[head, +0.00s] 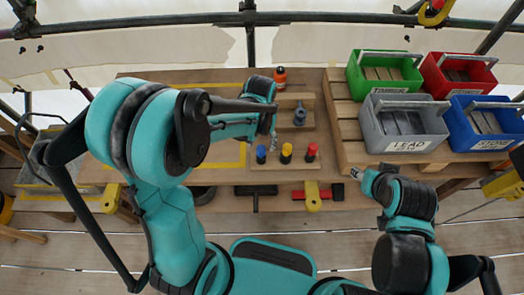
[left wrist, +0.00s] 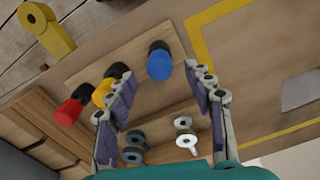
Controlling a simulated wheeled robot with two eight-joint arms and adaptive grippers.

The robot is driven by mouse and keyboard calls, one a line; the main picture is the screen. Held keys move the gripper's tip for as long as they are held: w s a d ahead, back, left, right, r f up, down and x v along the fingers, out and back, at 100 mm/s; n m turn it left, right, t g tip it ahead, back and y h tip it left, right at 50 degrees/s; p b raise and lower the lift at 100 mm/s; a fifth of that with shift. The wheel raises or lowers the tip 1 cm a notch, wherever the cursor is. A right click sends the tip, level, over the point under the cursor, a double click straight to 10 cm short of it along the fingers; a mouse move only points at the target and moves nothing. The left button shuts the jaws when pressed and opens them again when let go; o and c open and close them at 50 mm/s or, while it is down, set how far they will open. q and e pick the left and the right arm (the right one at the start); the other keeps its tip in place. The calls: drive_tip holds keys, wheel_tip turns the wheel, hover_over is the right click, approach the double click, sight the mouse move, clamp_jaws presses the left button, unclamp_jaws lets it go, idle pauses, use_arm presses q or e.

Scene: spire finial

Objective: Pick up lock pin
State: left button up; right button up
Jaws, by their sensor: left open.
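Several small ring-headed pins, which look like lock pins, lie on the wood in the left wrist view: dark grey ones (left wrist: 133,138) toward the left finger and pale ones (left wrist: 183,122) toward the right finger. My left gripper (left wrist: 160,82) is open and empty above the board, pointing down; in the head view its tips (head: 272,128) are small beside the wooden blocks. A blue-capped piece (left wrist: 160,65) stands beyond the fingertips, with yellow (left wrist: 103,91) and red (left wrist: 69,111) ones beside it. My right gripper (head: 357,174) is at the bench's right front, its jaws too small to read.
Green (head: 384,75), red (head: 458,74), grey (head: 403,124) and blue (head: 485,122) bins stand on the right. A blue-grey part (head: 299,116) sits on a wooden block, with an orange bottle (head: 280,78) behind.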

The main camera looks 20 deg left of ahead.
sight(261, 147)
use_arm(q)
wheel_tip(261, 147, down, 4)
drive_tip(key=shift+r+b, duration=0.25)
drive_tip(key=shift+b, duration=0.25)
drive_tip(key=shift+s, duration=0.1)
clamp_jaws()
drive_tip(key=shift+r, duration=0.1)
